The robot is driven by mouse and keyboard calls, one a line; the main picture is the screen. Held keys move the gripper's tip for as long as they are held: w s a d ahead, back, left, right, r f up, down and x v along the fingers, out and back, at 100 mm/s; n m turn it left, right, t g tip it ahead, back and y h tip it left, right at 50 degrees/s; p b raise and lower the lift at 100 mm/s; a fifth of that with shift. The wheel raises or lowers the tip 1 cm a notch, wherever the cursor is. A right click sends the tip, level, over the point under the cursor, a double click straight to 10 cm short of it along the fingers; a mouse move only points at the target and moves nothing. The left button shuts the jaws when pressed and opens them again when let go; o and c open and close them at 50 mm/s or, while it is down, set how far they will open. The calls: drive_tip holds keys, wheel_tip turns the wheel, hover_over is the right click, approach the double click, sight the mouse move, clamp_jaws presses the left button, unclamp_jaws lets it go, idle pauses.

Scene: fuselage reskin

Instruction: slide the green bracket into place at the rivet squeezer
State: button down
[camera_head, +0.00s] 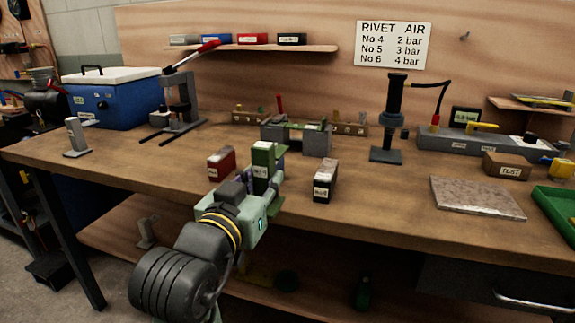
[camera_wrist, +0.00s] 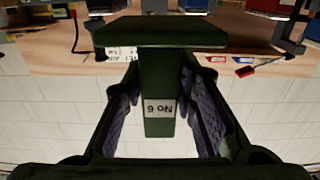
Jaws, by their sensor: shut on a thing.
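The green bracket (camera_head: 264,157) is in my gripper (camera_head: 264,184), upright above the front part of the bench. A press with a red lever (camera_head: 181,100) stands at the back left.
A red block (camera_head: 221,163) stands left of my gripper and a dark labelled block (camera_head: 325,180) right of it. A grey fixture (camera_head: 317,140) stands behind. A grey slab (camera_head: 477,198) and green tray (camera_head: 558,214) lie right. Bench between dark block and slab is clear.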

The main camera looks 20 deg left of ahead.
drive_tip(key=w+r+p, duration=0.1)
drive_tip(key=p, duration=0.2)
drive_tip(key=shift+w+d, duration=0.1)
drive_tip(key=shift+d, duration=0.05)
drive_tip(key=w+p, duration=0.1)
drive_tip(key=w, duration=0.3)
drive_tip(key=w+d+f+p, duration=0.1)
drive_tip(key=w+p, duration=0.1)
drive_tip(key=w, duration=0.3)
drive_tip(key=w+f+p, duration=0.1)
drive_tip(key=w+p, duration=0.1)
drive_tip(key=w, duration=0.2)
drive_tip(key=shift+w+d+f, duration=0.1)
drive_tip(key=shift+w+d, duration=0.05)
drive_tip(key=shift+w, duration=0.2)
drive_tip(key=shift+f+p, duration=0.65)
drive_tip(key=shift+f, duration=1.1)
drive_tip(key=shift+f, duration=0.1)
drive_tip(key=shift+f, duration=0.15)
drive_tip(key=c, duration=1.6)
unclamp_jaws()
